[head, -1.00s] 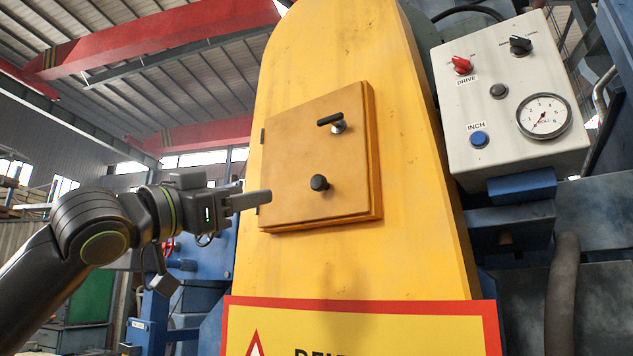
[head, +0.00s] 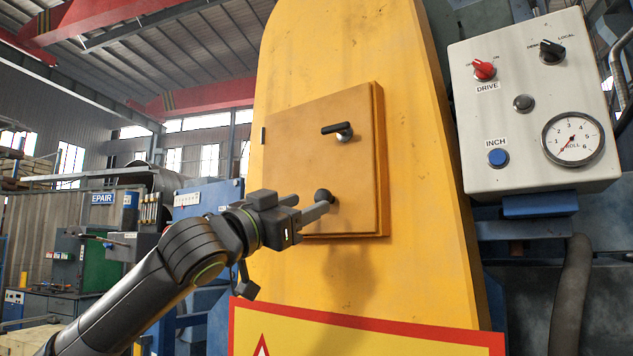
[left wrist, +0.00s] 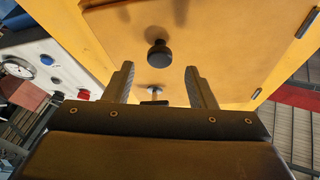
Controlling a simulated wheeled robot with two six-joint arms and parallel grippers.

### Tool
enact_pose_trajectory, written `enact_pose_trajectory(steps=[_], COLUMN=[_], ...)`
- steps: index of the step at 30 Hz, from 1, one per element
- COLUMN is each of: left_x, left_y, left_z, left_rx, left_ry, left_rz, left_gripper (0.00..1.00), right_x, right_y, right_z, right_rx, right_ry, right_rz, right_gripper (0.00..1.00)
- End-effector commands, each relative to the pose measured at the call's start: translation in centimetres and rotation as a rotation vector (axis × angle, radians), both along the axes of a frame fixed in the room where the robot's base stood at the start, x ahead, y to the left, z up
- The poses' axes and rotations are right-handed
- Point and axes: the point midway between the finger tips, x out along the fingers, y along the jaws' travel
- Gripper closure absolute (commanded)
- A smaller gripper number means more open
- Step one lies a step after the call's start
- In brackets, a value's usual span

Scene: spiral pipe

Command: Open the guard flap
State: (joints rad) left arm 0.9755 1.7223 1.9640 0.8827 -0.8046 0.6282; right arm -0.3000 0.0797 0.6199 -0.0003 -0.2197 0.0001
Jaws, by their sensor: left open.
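The guard flap (head: 290,150) is a square orange-yellow panel on the yellow guard (head: 410,270), and it looks shut. A black latch handle (head: 337,129) sits on its upper right, lying roughly level. A round black knob (head: 323,196) sits below it. My left gripper (head: 312,207) is open in front of the lower flap, its fingers close to the knob in the head view. In the left wrist view, the knob (left wrist: 158,54) shows ahead of the gap between the open fingers (left wrist: 158,82), with nothing between them. The latch handle (left wrist: 154,101) also shows there.
A grey control box (head: 530,100) with a red switch, a black switch, a blue button and a gauge is to the right. A yellow sign with a red border (head: 360,325) is below the flap. Hinges show at the flap's left edge.

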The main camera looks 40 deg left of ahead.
Motion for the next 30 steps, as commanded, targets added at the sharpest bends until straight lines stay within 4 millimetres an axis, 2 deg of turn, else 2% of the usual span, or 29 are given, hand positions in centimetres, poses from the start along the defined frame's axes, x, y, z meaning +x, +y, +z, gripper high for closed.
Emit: enact_pose_trajectory(steps=[1,9,15,24,26,30], left_x=[0.6,3.0,3.8,3.9,3.9,3.9], left_y=[-0.1,0.0,0.0,0.0,0.0,0.0], left_z=[0.7,1.5,1.6,1.5,1.5,1.5], left_rx=[-0.003,-0.003,-0.001,0.0,0.0,0.0], left_ry=[0.002,0.0,0.001,0.001,0.001,0.001], left_rz=[-0.004,-0.002,0.0,0.001,0.001,0.001], left_gripper=[0.49,0.49,0.49,0.49,0.54,0.73], right_x=[0.0,0.0,0.0,0.0,0.0,0.0], right_y=[0.0,0.0,0.0,0.0,0.0,0.0], right_z=[1.2,3.6,4.1,4.1,4.1,4.1], right_rx=[0.0,0.0,0.0,0.0,0.0,0.0], right_ry=[0.0,0.0,0.0,0.0,0.0,0.0], right_rz=[0.0,0.0,0.0,0.0,0.0,0.0], right_gripper=[0.64,0.64,0.64,0.64,0.64,0.64])
